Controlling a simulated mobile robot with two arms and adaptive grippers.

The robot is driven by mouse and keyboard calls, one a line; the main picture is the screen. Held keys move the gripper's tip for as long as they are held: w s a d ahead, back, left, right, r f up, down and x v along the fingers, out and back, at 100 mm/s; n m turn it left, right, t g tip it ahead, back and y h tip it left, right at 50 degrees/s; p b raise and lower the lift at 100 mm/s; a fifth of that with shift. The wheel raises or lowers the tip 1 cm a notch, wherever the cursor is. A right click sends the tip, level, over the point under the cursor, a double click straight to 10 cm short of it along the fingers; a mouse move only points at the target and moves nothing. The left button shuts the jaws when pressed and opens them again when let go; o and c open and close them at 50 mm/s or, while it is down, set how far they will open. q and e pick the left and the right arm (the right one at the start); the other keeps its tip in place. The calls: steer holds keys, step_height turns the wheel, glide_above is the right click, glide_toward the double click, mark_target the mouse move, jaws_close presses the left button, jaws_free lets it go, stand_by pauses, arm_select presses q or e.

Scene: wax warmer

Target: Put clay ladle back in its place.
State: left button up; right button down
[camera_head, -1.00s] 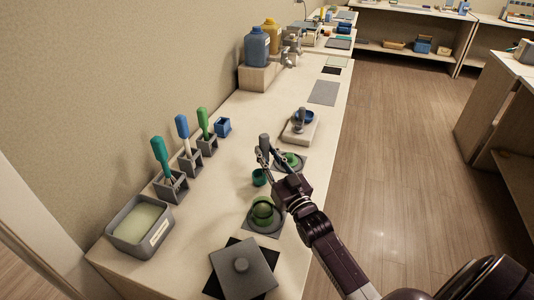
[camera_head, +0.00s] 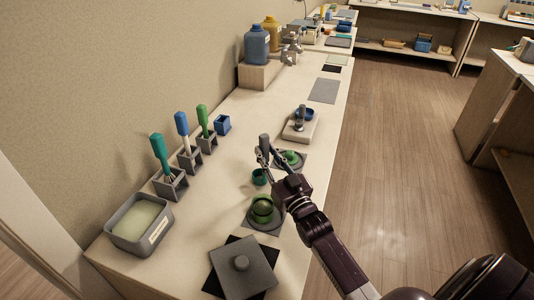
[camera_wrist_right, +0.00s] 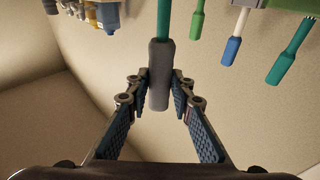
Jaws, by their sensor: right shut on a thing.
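My right gripper (camera_head: 265,158) is shut on the grey handle of a ladle (camera_head: 264,143) above the long counter. In the right wrist view, the grey handle (camera_wrist_right: 159,75) sits between the fingertips (camera_wrist_right: 157,92), with a teal shaft running out past them. In the head view a small teal cup (camera_head: 259,177) shows just below the gripper; it may be the ladle's bowl, but I cannot tell whether it touches the counter. My left gripper is not in view.
Grey holders along the wall carry tools with teal (camera_head: 159,150), blue (camera_head: 181,123) and green (camera_head: 202,115) handles. A small blue box (camera_head: 222,124) stands beyond them. Green pots (camera_head: 262,208) sit near the right edge. A grey tub (camera_head: 139,224) and a lidded square (camera_head: 243,270) are nearer.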

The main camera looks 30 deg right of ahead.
steer(key=c, duration=1.6)
jaws_free()
steer(key=shift+s, duration=0.1)
steer(key=s, duration=0.2)
steer(key=s+f+p, duration=0.1)
steer(key=s, duration=0.2)
steer(key=s+p, duration=0.1)
steer(key=s, duration=0.1)
steer(key=shift+s+a+f, duration=0.15)
steer(key=shift+s+f, duration=0.05)
steer(key=shift+s, duration=0.1)
steer(key=s, duration=0.4)
steer(key=s+f, duration=0.1)
steer(key=s, duration=0.3)
steer(key=s+f, duration=0.1)
steer(key=s, duration=0.3)
steer(key=shift+a+f, duration=0.1)
steer(key=shift+a, duration=0.15)
